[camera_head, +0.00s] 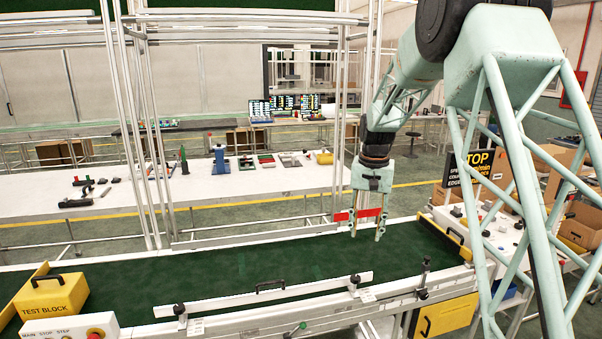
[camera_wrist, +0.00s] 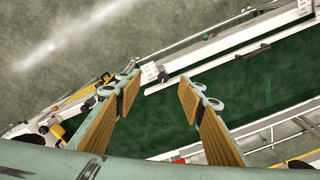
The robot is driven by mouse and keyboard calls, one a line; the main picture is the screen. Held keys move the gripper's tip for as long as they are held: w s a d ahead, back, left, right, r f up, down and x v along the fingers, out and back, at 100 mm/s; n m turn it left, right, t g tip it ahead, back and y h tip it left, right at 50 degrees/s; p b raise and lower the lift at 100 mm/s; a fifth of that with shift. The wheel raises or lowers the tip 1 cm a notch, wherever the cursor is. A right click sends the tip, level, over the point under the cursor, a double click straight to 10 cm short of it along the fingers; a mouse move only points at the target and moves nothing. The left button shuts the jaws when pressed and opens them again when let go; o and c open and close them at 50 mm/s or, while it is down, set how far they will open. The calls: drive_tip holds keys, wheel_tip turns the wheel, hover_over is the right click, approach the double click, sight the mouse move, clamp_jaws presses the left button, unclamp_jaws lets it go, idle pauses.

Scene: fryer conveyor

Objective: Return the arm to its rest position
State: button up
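My gripper (camera_head: 367,232) hangs pointing down over the right part of the green conveyor belt (camera_head: 225,265) in the head view. Its two fingers are apart, with nothing held between them. In the wrist view the gripper (camera_wrist: 160,86) also shows two spread fingers with tan pads and an empty gap. The green belt (camera_wrist: 255,85) and its white side rail lie beyond the fingers there. Red strips show at the fingers in the head view; I cannot tell what they belong to.
A yellow test block (camera_head: 50,296) sits at the belt's left end. A white rail with a black handle (camera_head: 270,286) runs along the near edge. Upright frame posts (camera_head: 150,130) stand behind the belt. A white table (camera_head: 120,196) with tools is farther back. Cardboard boxes (camera_head: 583,225) stand at right.

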drive_tip(key=s+r+n+t+b, duration=0.1)
drive_tip(key=s+r, duration=0.8)
drive_tip(key=s, duration=0.5)
drive_tip(key=s+r+n+t+b, duration=0.1)
drive_tip(key=s+r, duration=0.9)
drive_tip(key=s, duration=0.4)
drive_tip(key=s+f, duration=0.1)
drive_tip(key=s, duration=1.5)
drive_tip(key=s+f+n+t+b, duration=0.1)
drive_tip(key=s+f, duration=0.1)
drive_tip(key=s, duration=1.3)
drive_tip(key=shift+s+f+n+b, duration=0.3)
drive_tip(key=shift+s, duration=0.05)
drive_tip(key=shift+w, duration=0.1)
